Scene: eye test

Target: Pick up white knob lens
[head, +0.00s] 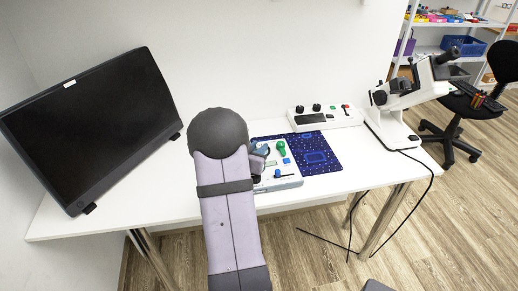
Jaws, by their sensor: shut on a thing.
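My gripper (259,158) shows only in part at the right side of my own arm, which hides the rest of it. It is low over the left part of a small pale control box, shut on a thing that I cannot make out. The control box (289,183) stands at the front left of a dark blue patterned mat (325,148). A green knob (281,147) and blue buttons show on the box, to the right of my gripper. I cannot make out a white knob lens.
A black monitor (90,125) stands at the left of the white table (150,195). A white panel with black knobs (340,119) lies behind the mat. A white microscope (395,125) with a trailing cable stands at the right end.

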